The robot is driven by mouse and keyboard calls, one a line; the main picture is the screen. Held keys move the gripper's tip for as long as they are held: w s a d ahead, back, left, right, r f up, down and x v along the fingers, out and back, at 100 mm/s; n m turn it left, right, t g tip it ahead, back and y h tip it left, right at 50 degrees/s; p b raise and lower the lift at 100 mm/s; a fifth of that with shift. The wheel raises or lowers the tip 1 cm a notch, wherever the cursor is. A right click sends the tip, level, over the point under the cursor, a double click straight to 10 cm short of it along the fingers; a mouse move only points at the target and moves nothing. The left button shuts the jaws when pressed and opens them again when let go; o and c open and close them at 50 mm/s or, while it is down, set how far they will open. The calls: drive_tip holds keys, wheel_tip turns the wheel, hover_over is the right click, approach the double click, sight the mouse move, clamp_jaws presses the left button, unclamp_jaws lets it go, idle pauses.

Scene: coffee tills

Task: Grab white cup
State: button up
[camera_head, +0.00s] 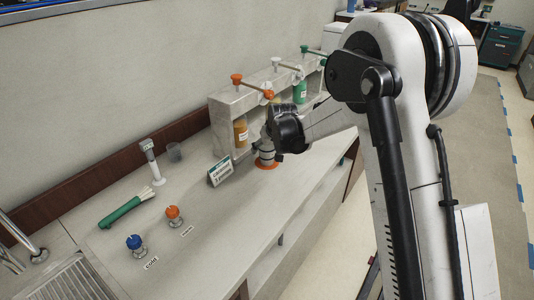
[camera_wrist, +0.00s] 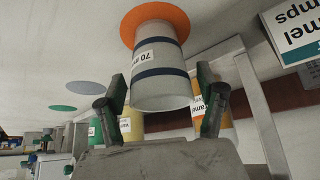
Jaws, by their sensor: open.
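The white cup (camera_head: 266,157) with dark bands stands on an orange disc (camera_head: 267,166) on the counter, partly hidden by my gripper in the head view. The wrist view shows the cup (camera_wrist: 160,85) upside down in the picture, with a "70 m…" label, on the orange disc (camera_wrist: 133,24). My gripper (camera_wrist: 161,82) is open, with one finger on each side of the cup near its wide end. No clear grip shows, and I cannot tell whether either finger touches it. In the head view my gripper (camera_head: 270,147) is at the cup from the right.
A pump rack (camera_head: 222,124) with syrup bottles stands close behind the cup. A small sign (camera_head: 220,172) stands to its left. Farther left are an orange knob (camera_head: 174,216), a blue knob (camera_head: 135,244) and a green straw bundle (camera_head: 122,212). The front counter is clear.

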drive_tip(key=c, duration=1.4)
drive_tip(key=shift+c, duration=0.2)
